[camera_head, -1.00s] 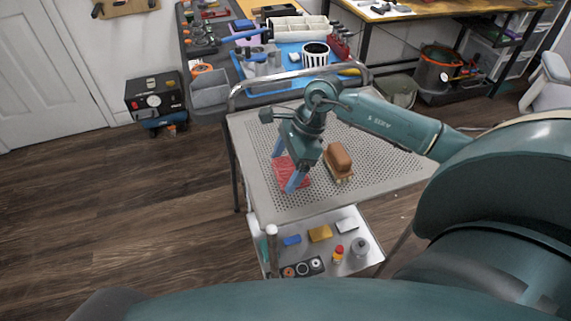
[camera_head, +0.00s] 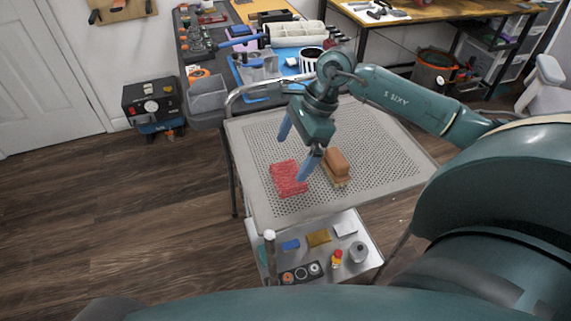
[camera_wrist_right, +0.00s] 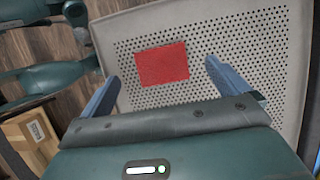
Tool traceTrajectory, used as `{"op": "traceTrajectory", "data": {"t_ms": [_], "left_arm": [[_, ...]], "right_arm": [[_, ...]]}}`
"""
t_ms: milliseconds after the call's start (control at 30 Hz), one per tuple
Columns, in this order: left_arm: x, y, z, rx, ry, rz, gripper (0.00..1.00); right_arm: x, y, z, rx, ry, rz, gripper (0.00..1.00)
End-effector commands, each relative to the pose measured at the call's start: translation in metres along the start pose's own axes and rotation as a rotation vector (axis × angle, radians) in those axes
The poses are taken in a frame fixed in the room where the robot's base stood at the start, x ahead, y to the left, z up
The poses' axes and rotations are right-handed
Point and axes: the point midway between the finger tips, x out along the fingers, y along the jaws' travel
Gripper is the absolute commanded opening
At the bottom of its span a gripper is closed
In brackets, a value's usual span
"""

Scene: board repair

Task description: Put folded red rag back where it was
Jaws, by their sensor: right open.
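The folded red rag (camera_head: 288,178) lies flat on the perforated top of the metal cart (camera_head: 398,180), left of a brown brush. It also shows in the right wrist view (camera_wrist_right: 163,64), flat on the perforated surface, ahead of the fingers. My right gripper (camera_head: 294,155) is open, with its blue fingers spread above and behind the rag. In the right wrist view the open fingers (camera_wrist_right: 160,84) have nothing between them at their tips, and the rag lies beyond. My left gripper is not in view.
The brown wooden brush (camera_head: 336,167) stands just right of the rag. The cart's lower shelf (camera_head: 345,268) holds several small items. A workbench with a blue mat, a grey bin (camera_head: 207,95) and a striped cup (camera_head: 311,60) stands behind. The cart top's right part is clear.

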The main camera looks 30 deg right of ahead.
Motion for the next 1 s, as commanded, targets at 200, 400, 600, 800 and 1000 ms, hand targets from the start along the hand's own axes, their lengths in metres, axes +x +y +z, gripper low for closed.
{"op": "traceTrajectory", "data": {"t_ms": [200, 400, 600, 800, 1000], "left_arm": [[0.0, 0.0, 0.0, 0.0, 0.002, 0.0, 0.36], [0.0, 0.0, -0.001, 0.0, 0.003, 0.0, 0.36], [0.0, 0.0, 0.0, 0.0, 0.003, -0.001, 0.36], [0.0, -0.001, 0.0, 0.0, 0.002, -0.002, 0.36], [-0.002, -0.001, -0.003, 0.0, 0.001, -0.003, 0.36]], "right_arm": [[-0.041, 0.0, 0.0, -0.001, 0.0, -0.003, 1.0], [-0.055, 0.0, 0.0, 0.0, 0.0, 0.0, 1.0], [-0.057, 0.0, 0.0, 0.0, 0.0, 0.0, 1.0], [-0.056, 0.0, 0.0, 0.0, 0.0, 0.0, 1.0], [-0.059, 0.0, 0.001, 0.0, -0.001, 0.0, 1.0]]}}
